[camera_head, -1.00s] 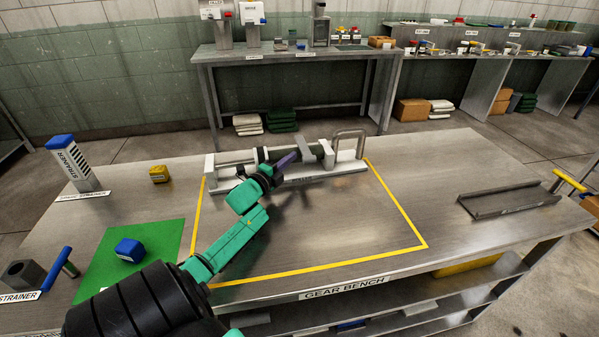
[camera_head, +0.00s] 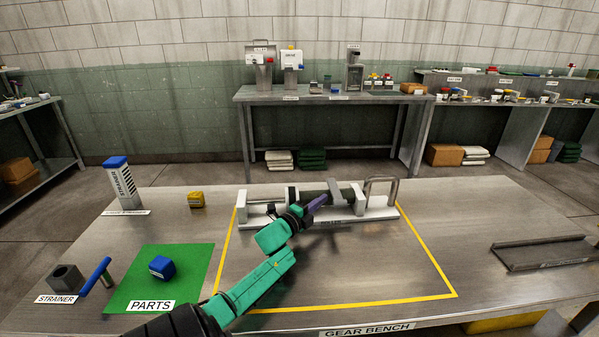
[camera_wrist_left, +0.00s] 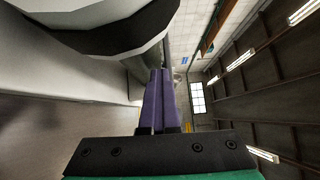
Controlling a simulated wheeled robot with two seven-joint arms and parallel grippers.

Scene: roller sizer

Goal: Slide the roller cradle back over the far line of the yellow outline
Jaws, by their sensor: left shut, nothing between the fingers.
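The left wrist view shows the purple fingers (camera_wrist_left: 155,100) pressed together beside a large pale and dark part at upper left. My right gripper is not in view.
The outline's interior is bare except for my left arm. A grey tray (camera_head: 545,254) lies right. Bare bench shows behind the cradle.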

